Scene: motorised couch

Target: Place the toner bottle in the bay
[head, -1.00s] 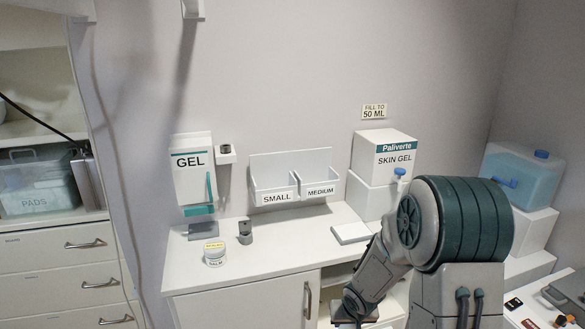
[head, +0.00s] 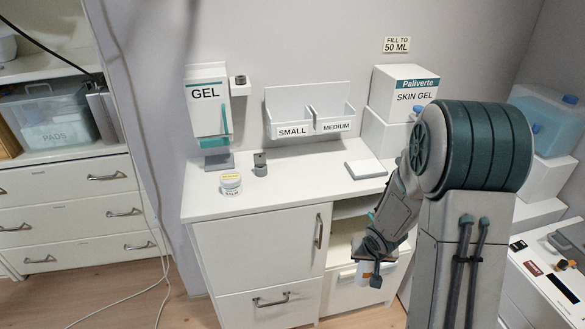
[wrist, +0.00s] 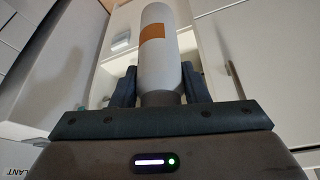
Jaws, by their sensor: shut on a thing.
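A white bottle with an orange label (wrist: 161,55) stands out between the two dark fingers of my gripper (wrist: 160,85) in the wrist view. My gripper is shut on its grey lower end. In the head view my gripper (head: 370,262) hangs low in front of the open part of the white cabinet, below the counter top. A small white part of the bottle (head: 365,270) shows there; the rest is hidden by the gripper. No printed word on the bottle is readable. I cannot tell which place is the bay.
The white counter (head: 290,178) carries a balm jar (head: 230,183), a small grey holder (head: 260,165) and a flat white pad (head: 366,169). Small and medium bins (head: 309,115) and a gel dispenser (head: 208,108) are on the wall. A cable (head: 160,260) trails on the floor at left.

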